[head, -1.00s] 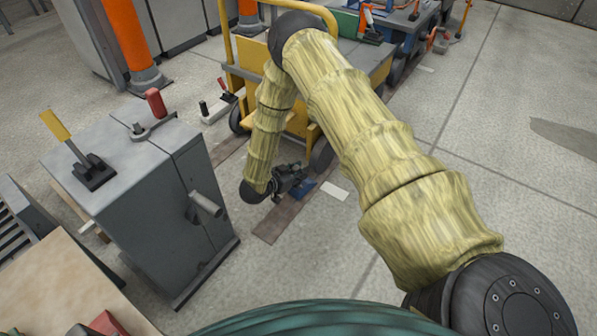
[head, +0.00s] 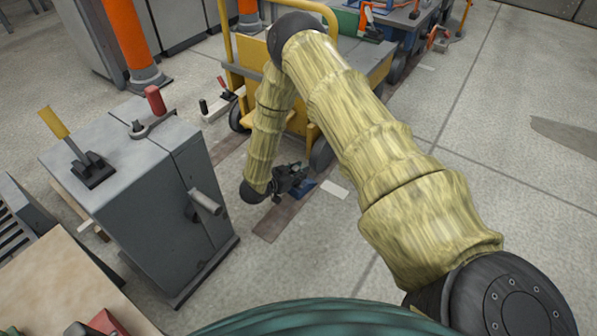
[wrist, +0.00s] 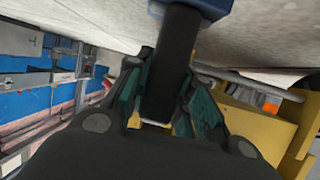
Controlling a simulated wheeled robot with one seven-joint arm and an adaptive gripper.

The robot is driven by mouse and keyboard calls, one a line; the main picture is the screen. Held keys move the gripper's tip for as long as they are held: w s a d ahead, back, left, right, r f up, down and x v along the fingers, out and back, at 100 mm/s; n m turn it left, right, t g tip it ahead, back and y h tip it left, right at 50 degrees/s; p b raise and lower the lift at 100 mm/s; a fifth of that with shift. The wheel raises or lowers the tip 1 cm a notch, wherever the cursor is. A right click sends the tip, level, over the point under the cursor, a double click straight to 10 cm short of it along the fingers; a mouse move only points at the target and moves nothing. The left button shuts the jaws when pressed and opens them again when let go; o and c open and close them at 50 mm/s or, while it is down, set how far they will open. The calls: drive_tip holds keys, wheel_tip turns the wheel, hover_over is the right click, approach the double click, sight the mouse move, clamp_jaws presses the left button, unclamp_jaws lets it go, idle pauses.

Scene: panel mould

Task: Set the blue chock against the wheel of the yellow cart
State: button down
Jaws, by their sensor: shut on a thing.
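The blue chock (head: 306,187) is low over or on the floor, just in front of the yellow cart's near right wheel (head: 321,155). I cannot tell whether it touches the floor or the wheel. My gripper (head: 291,181) is shut on the chock's dark upright handle, which shows in the wrist view (wrist: 172,75) between the green finger pads. A bit of the chock's blue body (wrist: 208,6) shows at the top there. The yellow cart (head: 298,122) stands behind my arm, which hides part of it.
A grey cabinet (head: 150,200) with levers stands left of my gripper. A pale block with a red handle (head: 218,107) lies by the cart's left wheel. A brown strip (head: 272,226) runs along the floor, beside a white mark (head: 334,189). Floor at right is clear.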

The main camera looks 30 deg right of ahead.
drive_tip(key=shift+f, duration=0.15)
drive_tip(key=c, duration=1.1)
unclamp_jaws()
drive_tip(key=shift+c, duration=0.2)
